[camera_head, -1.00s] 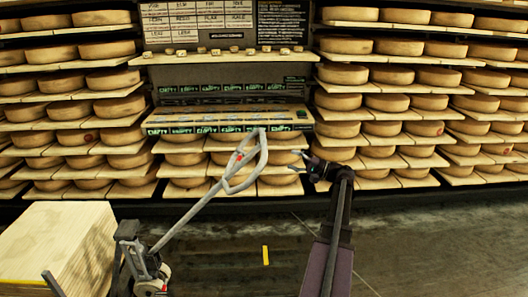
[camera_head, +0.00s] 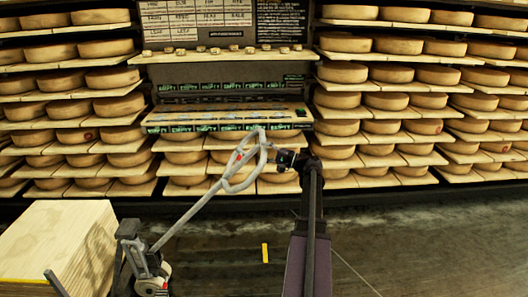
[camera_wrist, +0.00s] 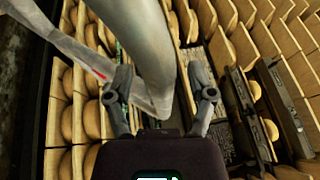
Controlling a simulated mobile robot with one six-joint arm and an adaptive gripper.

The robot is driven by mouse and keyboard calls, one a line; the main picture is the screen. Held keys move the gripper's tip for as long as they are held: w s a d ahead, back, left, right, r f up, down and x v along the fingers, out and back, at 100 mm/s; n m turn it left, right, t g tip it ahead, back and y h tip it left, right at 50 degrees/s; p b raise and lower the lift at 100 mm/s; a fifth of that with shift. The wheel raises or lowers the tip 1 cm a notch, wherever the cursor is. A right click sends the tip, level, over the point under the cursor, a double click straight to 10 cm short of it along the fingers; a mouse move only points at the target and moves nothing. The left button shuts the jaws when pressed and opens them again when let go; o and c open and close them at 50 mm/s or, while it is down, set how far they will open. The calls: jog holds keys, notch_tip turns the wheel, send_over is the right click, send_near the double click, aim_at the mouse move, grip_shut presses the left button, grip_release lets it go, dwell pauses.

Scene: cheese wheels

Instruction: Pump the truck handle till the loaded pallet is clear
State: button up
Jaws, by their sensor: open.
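The truck handle (camera_head: 200,205) is a grey bar leaning up to the right from the truck's base (camera_head: 150,270), with a loop at its top and a small red mark. My gripper (camera_head: 280,158) is at the right side of that loop. In the wrist view my gripper (camera_wrist: 161,78) is open, with the grey tube of the handle (camera_wrist: 148,40) running between its two fingers. I cannot tell whether either finger touches it. The load, a block of pale boards (camera_head: 65,240), stands at the lower left. The pallet under it is not clearly visible.
Racks of cheese wheels (camera_head: 400,100) on wooden shelves fill the back wall, close behind the handle. A board ledge with labels (camera_head: 230,118) lies behind the loop.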

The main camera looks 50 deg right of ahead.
grip_shut()
jog(key=shift+r, duration=0.1)
dwell(0.3)
